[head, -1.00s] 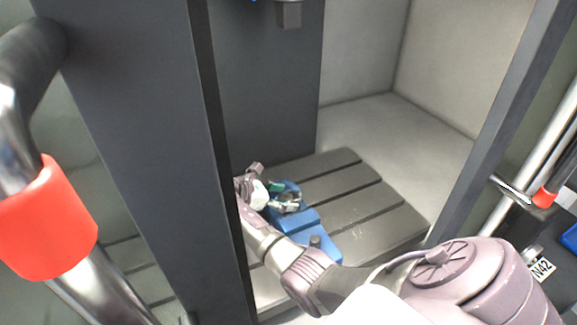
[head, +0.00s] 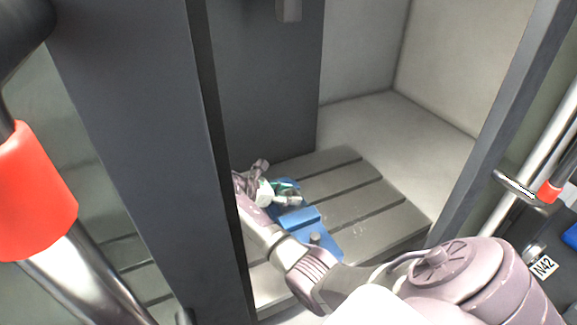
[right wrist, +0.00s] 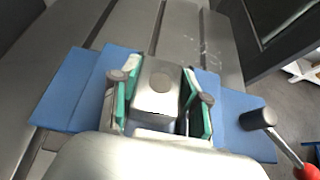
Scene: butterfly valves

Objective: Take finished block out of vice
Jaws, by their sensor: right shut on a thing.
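A blue vice (head: 300,218) sits on the slotted machine table; it also shows in the right wrist view (right wrist: 72,98). A silver metal block (right wrist: 158,88) with a round mark on top is between its jaws' area. My right gripper (right wrist: 157,95) is shut on the block, with green-lined fingers on its left and right sides. In the head view my right gripper (head: 284,193) is at the vice, and the block is mostly hidden there. I cannot tell whether the block is clear of the vice jaws. My left gripper is not in view.
The slotted grey table (head: 355,205) has free room right of the vice. A dark door frame (head: 150,150) stands close left of my arm. A dark spindle part (head: 289,10) hangs above. A vice handle knob (right wrist: 258,118) sticks out at right.

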